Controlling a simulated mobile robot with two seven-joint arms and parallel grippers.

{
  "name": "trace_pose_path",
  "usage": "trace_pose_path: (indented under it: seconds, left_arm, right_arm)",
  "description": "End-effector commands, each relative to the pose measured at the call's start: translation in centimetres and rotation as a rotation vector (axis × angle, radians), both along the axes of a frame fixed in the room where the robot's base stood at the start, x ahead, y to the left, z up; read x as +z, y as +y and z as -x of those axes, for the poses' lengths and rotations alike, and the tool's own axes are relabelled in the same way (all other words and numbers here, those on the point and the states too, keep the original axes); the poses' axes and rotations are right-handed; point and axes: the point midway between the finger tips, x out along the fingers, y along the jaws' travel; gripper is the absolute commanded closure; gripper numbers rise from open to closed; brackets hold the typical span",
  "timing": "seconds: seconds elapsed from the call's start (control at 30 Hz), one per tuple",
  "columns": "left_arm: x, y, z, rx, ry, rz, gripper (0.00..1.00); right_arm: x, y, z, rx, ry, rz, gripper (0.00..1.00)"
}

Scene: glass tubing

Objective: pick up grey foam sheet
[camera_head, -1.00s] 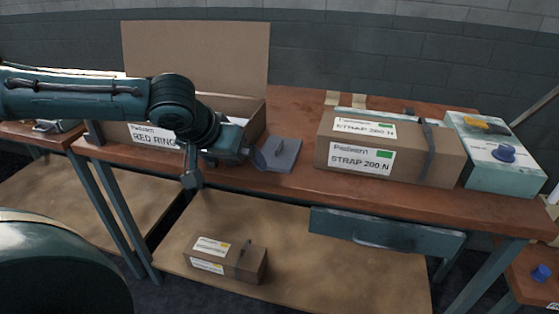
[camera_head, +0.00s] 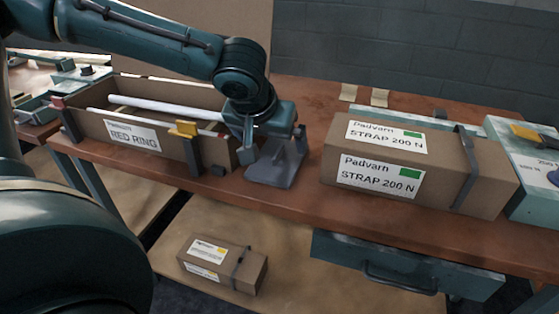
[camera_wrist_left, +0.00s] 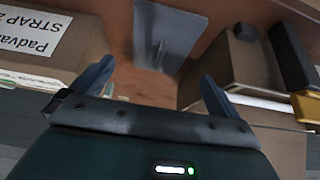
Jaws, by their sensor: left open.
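A grey sheet-like piece (camera_head: 272,174), which seems to be the foam sheet, lies on the brown bench top between the two cartons. Something narrow and grey rises from it. In the left wrist view the grey piece (camera_wrist_left: 170,30) is ahead of the fingers, at top centre. My left gripper (camera_head: 272,138) is above the grey piece and hides its far part in the head view. In the left wrist view the left gripper (camera_wrist_left: 154,88) is open with nothing between its fingers. Whether it touches the grey piece is unclear. My right gripper is out of view.
A STRAP 200 N carton (camera_head: 340,150) stands right. A smaller carton (camera_head: 222,262) lies on the lower shelf. Bare bench lies behind the grey piece.

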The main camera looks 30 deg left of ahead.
Motion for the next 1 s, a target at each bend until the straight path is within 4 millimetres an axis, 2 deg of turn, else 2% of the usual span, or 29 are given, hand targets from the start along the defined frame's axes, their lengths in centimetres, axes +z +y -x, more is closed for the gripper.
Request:
trace_pose_path:
  seconds: [0.03, 0.1, 0.33, 0.6, 0.9, 1.0]
  left_arm:
    - [-1.1, 0.1, -0.4, 0.0, 0.004, 0.0, 0.0]
    - [-1.8, 0.2, -0.9, 0.0, 0.002, 0.0, 0.0]
    - [-3.1, 0.5, -1.7, 0.0, 0.001, 0.0, 0.0]
    - [-6.4, 1.1, -3.7, 0.0, 0.001, 0.0, 0.0]
    - [-6.8, 1.2, -4.0, 0.0, -0.002, 0.0, 0.0]
    - [-6.8, 1.2, -4.0, 0.0, -0.002, 0.0, 0.07]
  right_arm:
    - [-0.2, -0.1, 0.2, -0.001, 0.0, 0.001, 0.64]
    - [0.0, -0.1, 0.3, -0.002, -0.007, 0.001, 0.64]
    - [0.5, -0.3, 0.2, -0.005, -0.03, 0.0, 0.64]
    - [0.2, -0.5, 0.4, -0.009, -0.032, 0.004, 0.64]
    - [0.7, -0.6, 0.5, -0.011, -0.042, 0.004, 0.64]
    - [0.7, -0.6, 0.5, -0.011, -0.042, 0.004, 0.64]
